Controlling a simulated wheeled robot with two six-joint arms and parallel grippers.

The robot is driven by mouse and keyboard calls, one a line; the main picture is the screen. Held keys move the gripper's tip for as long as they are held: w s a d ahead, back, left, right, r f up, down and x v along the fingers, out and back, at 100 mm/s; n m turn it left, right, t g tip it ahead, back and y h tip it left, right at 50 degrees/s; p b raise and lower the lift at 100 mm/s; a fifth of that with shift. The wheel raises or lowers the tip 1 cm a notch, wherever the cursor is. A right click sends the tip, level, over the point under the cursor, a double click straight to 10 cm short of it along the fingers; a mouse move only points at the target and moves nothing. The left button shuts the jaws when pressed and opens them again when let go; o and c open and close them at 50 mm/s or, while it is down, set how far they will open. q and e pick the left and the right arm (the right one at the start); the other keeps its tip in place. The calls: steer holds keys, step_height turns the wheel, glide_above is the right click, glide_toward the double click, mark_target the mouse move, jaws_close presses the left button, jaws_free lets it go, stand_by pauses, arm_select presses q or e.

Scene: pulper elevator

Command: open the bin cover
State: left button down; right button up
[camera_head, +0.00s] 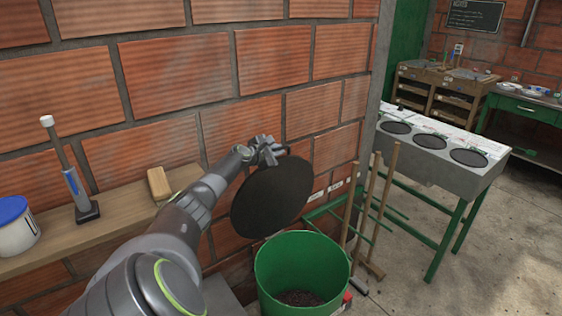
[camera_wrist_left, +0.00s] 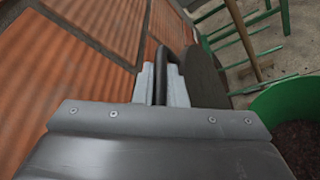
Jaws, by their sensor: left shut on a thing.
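The bin cover (camera_head: 273,197) is a dark round disc, held steeply tilted above and to the left of the green bin (camera_head: 301,268). My left gripper (camera_head: 268,152) is shut on the cover at its upper side, near the brick wall. In the left wrist view, my left gripper (camera_wrist_left: 168,85) is shut on a dark bar, with the cover (camera_wrist_left: 205,75) beside it. The bin's mouth is uncovered, and dark material (camera_head: 300,298) shows inside. The green bin also shows at the right of the left wrist view (camera_wrist_left: 262,103). My right gripper is not in view.
A wooden shelf (camera_head: 105,225) on the left holds a blue-lidded white tub (camera_head: 16,228), a stamp-like tool (camera_head: 72,185) and a brush (camera_head: 159,183). Wooden-handled tools (camera_head: 379,215) lean right of the bin. A green-legged table (camera_head: 440,170) stands beyond. Floor at the right is clear.

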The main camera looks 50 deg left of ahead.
arm_select(q)
steer(key=shift+a, duration=0.65)
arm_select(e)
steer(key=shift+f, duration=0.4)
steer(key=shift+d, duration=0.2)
arm_select(q)
steer(key=c, duration=1.5)
jaws_free()
steer(key=shift+o, duration=0.2)
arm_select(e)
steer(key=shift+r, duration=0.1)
